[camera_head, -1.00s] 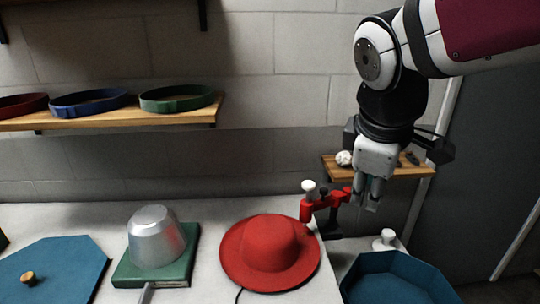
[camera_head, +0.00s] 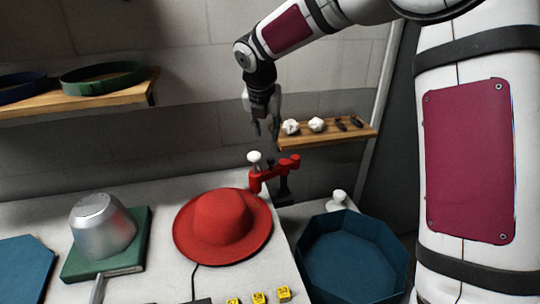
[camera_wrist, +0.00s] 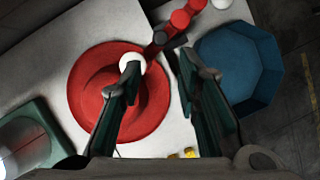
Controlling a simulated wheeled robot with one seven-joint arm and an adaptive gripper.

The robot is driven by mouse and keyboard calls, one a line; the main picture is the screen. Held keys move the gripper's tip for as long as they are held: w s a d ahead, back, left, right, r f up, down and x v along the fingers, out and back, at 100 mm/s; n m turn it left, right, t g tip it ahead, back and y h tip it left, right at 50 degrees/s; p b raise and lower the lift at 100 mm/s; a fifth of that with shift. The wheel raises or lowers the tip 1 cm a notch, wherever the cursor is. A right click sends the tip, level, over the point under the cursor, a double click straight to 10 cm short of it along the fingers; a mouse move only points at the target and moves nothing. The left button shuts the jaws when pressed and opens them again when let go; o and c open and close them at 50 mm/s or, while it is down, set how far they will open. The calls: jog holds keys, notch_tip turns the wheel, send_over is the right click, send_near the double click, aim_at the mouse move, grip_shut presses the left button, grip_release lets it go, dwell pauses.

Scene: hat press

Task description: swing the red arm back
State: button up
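The red arm (camera_head: 275,171) is a short jointed bar on a dark post (camera_head: 283,190), behind and right of the red hat (camera_head: 223,220). A white knob (camera_head: 254,157) tops its left end. In the wrist view the red arm (camera_wrist: 180,19) is at the top, and the white knob (camera_wrist: 132,62) appears by the left fingertip, overlapping the hat's brim (camera_wrist: 78,85). My gripper (camera_head: 264,128) hangs above and behind the red arm, apart from it as far as I can tell. In the wrist view my gripper (camera_wrist: 160,66) has its fingers spread, with nothing held.
A metal pot-shaped block (camera_head: 102,228) stands on a green base (camera_head: 138,246) at left. A blue octagonal tray (camera_head: 392,246) is at right, with a white knob (camera_head: 338,197) behind it. A wall shelf (camera_head: 330,140) with small items is close to my gripper.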

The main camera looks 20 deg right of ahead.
aim_at(271, 158)
jog(key=x, duration=1.3)
jog(key=shift+f+p, duration=0.25)
jog(key=shift+p, duration=0.05)
grip_shut()
